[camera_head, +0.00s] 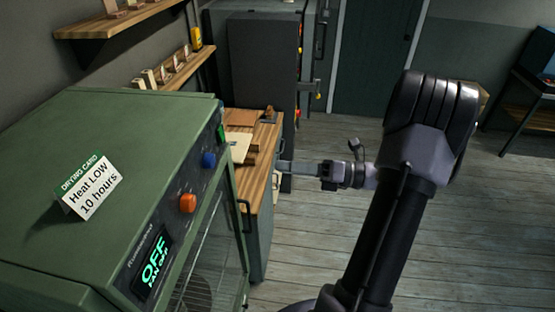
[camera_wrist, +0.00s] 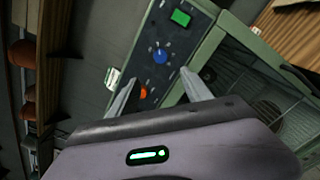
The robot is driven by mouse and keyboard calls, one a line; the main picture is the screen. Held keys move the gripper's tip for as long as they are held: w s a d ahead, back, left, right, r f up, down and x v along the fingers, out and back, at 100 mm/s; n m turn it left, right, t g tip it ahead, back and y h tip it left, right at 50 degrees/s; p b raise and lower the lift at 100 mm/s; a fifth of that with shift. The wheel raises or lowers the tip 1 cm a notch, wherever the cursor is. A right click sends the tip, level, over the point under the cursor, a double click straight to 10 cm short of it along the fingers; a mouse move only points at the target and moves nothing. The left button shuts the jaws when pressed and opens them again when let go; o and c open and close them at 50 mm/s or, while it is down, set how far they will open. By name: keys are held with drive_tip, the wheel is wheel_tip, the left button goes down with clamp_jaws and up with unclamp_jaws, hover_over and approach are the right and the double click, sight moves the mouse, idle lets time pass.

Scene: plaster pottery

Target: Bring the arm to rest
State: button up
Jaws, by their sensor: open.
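My gripper (camera_head: 288,166) reaches left from the end of my arm in the head view, level with the wooden counter top and beyond the green drying cabinet (camera_head: 110,130). In the wrist view my gripper (camera_wrist: 158,90) shows two separated fingers with nothing between them. Past the fingertips is the cabinet's control panel (camera_wrist: 175,50), with a green button (camera_wrist: 181,18), a blue knob (camera_wrist: 161,56) and an orange knob (camera_wrist: 141,94). The fingers appear apart from the panel. The cabinet's display (camera_head: 155,262) reads OFF and FAN OFF.
A drying card (camera_head: 90,187) reading "Heat LOW 10 hours" stands on the cabinet. A wooden counter (camera_head: 262,160) with boards is behind it. Wall shelves (camera_head: 178,76) hold small items. A tall dark cabinet (camera_head: 262,65) stands at the back. Wooden floor (camera_head: 480,230) is open at right.

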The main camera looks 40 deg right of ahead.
drive_tip(key=s+a+f+n+g+b, duration=0.1)
drive_tip(key=a+f+n+g+b, duration=0.5)
drive_tip(key=a, duration=0.4)
drive_tip(key=s+a+f+n+g+b, duration=0.1)
drive_tip(key=a+f+n+g+b, duration=0.4)
drive_tip(key=a+n+b, duration=0.4)
drive_tip(key=s+a+f+n+t+h+b, duration=0.1)
drive_tip(key=s+a+f+n+h+b, duration=0.3)
drive_tip(key=n, duration=0.5)
drive_tip(key=s+a+f+n+t+h+b, duration=0.1)
drive_tip(key=s+a+f+n+h+b, duration=0.2)
drive_tip(key=a+f+n+h+b, duration=0.2)
wheel_tip(320, 180, down, 4)
drive_tip(key=n+b, duration=0.4)
drive_tip(key=b, duration=0.2)
drive_tip(key=shift+s+a+r+n+t, duration=0.2)
drive_tip(key=shift+s+a+n+t, duration=0.1)
drive_tip(key=shift+s+a+n, duration=0.1)
